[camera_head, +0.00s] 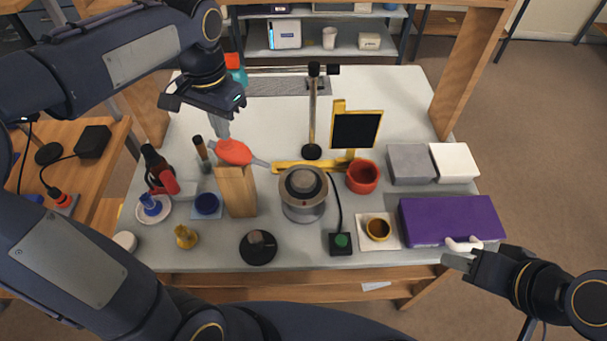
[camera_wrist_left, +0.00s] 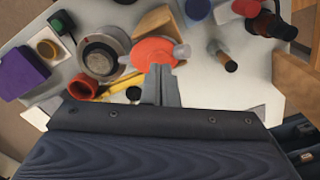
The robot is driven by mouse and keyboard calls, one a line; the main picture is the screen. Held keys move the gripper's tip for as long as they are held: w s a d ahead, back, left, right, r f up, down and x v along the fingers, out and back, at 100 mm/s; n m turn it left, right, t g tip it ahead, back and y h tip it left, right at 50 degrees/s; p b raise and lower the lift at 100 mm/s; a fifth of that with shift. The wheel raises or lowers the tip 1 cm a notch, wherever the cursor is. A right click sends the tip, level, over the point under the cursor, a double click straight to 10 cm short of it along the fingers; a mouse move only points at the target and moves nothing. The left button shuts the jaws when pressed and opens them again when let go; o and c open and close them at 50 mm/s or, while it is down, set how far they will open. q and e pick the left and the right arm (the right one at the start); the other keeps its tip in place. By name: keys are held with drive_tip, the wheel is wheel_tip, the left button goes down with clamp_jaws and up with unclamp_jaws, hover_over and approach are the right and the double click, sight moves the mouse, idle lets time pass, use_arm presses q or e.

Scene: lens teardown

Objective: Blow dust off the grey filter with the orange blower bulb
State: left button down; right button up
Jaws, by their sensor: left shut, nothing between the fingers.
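The orange blower bulb (camera_head: 234,152) lies at the top of an upright wooden block (camera_head: 238,192), its pale nozzle pointing right. It also shows in the left wrist view (camera_wrist_left: 152,50). My left gripper (camera_head: 223,133) is shut and empty, with its fingertips right by the bulb; I cannot tell whether they touch it. A round grey disc (camera_head: 303,179), perhaps the grey filter, sits on a silver cylinder (camera_head: 303,208) right of the block. Dust on it is too small to tell. My right gripper (camera_head: 458,260) is at the table's front right; its opening is unclear.
A purple box (camera_head: 450,219) lies beside my right gripper. A red cup (camera_head: 363,176), a black stand (camera_head: 312,120) and a yellow-framed black panel (camera_head: 357,129) are near the cylinder. A dark bottle (camera_head: 155,165) stands left. The back left of the white tabletop is mostly clear.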

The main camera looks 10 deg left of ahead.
use_arm(q)
drive_tip(key=shift+r, duration=0.25)
idle(0.3)
wheel_tip(320, 180, up, 5)
drive_tip(key=p, duration=0.4)
drive_tip(key=shift+p, duration=0.4)
idle(0.3)
